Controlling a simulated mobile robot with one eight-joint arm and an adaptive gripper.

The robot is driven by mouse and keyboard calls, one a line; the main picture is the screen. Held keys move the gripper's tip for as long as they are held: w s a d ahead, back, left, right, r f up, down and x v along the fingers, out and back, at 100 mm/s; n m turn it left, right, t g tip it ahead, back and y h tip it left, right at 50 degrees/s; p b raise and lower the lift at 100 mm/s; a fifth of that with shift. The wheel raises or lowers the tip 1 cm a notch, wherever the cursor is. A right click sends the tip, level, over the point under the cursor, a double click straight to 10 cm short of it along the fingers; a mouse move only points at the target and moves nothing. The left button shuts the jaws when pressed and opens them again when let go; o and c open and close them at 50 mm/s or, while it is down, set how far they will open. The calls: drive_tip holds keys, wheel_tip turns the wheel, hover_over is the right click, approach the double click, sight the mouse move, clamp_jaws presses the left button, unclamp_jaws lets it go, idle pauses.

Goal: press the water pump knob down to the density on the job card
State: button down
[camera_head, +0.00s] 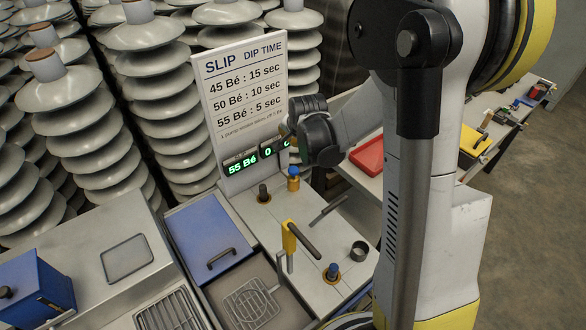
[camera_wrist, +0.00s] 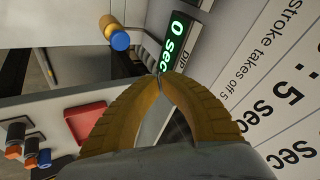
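My gripper (camera_wrist: 160,78) has its two yellow-brown fingertips together in the wrist view, with nothing seen between them. In the head view its dark body (camera_head: 318,138) is in front of the slip sign's right edge, above the bench. A blue-and-yellow knob (camera_head: 293,178) stands on the bench below it, apart from it; a blue-and-yellow knob also shows in the wrist view (camera_wrist: 119,40). I cannot tell which is the water pump knob. The green density display (camera_head: 242,165) reads 55 Bé. No job card can be made out.
The slip sign (camera_head: 240,90) lists 45, 50 and 55 Bé dip times. A yellow post with a dark lever (camera_head: 290,240) rises mid-bench. A blue lid (camera_head: 208,242), wire basket (camera_head: 252,305) and black cup (camera_head: 359,250) are nearby. Insulator stacks (camera_head: 158,95) stand behind.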

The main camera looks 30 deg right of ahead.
sight(292, 167)
drive_tip(key=shift+f, duration=0.1)
wheel_tip(292, 167, down, 9)
drive_tip(key=b, duration=0.6)
drive_tip(key=shift+b, duration=0.35)
idle(1.0)
drive_tip(key=shift+f+b, duration=0.25)
drive_tip(key=shift+b, duration=0.2)
drive_tip(key=shift+f+b, duration=0.8)
drive_tip(key=shift+f, duration=0.05)
idle(0.7)
drive_tip(key=shift+r, duration=0.1)
drive_tip(key=shift+r+p, duration=0.95)
drive_tip(key=shift+r, duration=0.25)
drive_tip(key=shift+r+p, duration=1.75)
drive_tip(key=shift+r, duration=0.75)
